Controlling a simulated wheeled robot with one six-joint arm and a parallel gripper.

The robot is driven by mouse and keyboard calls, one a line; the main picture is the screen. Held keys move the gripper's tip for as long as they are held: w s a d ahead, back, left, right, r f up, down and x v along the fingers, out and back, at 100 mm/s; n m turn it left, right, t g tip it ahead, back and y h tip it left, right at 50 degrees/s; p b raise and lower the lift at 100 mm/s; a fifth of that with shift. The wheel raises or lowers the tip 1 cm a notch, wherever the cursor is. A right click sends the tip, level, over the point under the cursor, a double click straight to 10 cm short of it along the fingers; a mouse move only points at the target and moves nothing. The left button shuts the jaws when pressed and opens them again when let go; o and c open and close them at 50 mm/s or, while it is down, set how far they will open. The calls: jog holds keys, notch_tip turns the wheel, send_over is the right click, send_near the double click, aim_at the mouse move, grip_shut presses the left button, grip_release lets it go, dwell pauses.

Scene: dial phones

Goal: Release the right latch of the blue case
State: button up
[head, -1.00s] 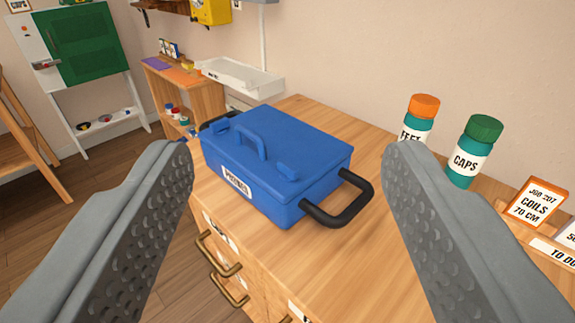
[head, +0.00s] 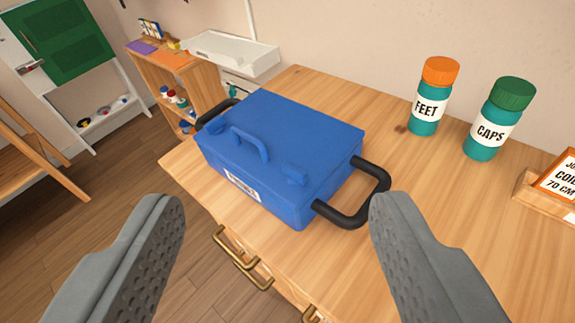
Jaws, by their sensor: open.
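The blue case (head: 285,140) sits shut on the wooden cabinet top. It has a blue handle (head: 250,143) near its front edge and a white label on its front. A small blue latch (head: 295,174) is on the right of the handle and another (head: 215,129) is on the left; both look down against the lid. Black side handles stick out at the right end (head: 372,200) and the left end. My gripper (head: 277,215) is open and empty. Its fingers frame the case from the near side, and the right finger overlaps the view close to the right black handle.
Teal jars with an orange lid (head: 434,95) and a green lid (head: 499,118) stand behind right. A card holder (head: 545,195) is at the right edge. Brass drawer pulls (head: 242,258) stick out in front.

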jog(key=w+m+g, duration=0.3)
jog(key=w+g, duration=0.2)
jog(key=w, duration=0.5)
jog(key=m+g, duration=0.4)
jog(key=g, duration=0.5)
send_over(294, 168)
notch_tip(294, 168, down, 2)
notch_tip(294, 168, down, 18)
jog(key=shift+r, duration=0.2)
jog(key=c, duration=1)
